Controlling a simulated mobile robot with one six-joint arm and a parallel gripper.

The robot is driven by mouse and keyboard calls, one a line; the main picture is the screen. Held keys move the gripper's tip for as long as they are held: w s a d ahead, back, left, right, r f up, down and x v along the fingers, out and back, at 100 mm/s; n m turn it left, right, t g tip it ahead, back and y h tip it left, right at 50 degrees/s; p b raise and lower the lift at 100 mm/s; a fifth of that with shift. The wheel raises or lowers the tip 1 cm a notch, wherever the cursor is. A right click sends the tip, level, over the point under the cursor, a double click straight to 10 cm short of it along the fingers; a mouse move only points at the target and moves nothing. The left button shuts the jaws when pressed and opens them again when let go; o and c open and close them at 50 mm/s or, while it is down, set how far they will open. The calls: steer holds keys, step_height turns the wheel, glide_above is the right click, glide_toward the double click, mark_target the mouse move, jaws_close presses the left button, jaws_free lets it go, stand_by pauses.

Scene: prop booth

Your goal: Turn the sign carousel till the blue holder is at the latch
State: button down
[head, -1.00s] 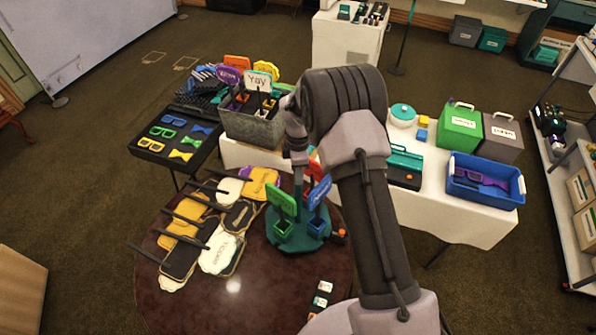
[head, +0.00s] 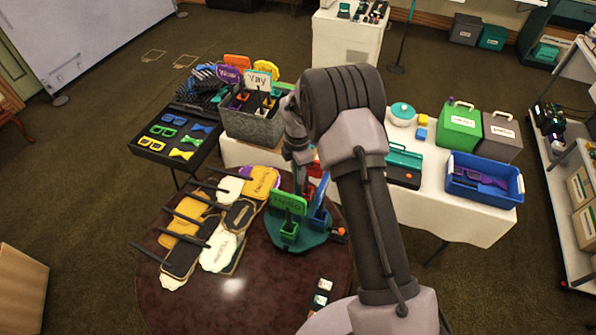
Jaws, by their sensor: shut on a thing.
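The sign carousel has a round dark-green base (head: 302,243) near the right side of the brown round table. A green sign (head: 290,203) stands in a green holder (head: 289,233) at its front. A blue sign stands nearly edge-on in the blue holder (head: 322,217) at the right. A red sign (head: 315,168) shows behind, partly covered by my arm. A small orange piece (head: 340,232), perhaps the latch, sits at the base's right edge, with the blue holder behind and left of it. My gripper (head: 299,168) is over the carousel's middle, shut on what seems its central post; the fingertips are largely hidden.
Several paddle signs (head: 220,250) lie left of the carousel. Small labelled blocks (head: 321,293) lie at the table's front right. A metal bin (head: 252,125) of signs and a blue tub (head: 484,190) stand behind. The table's front left is bare.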

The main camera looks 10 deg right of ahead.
steer(key=shift+w+r, duration=0.1)
stand_by(0.3)
steer(key=c, duration=1.1)
jaws_free()
step_height(320, 180, up, 17)
steer(key=shift+r+p, duration=0.2)
steer(key=shift+p, duration=0.65)
steer(key=shift+f, duration=0.1)
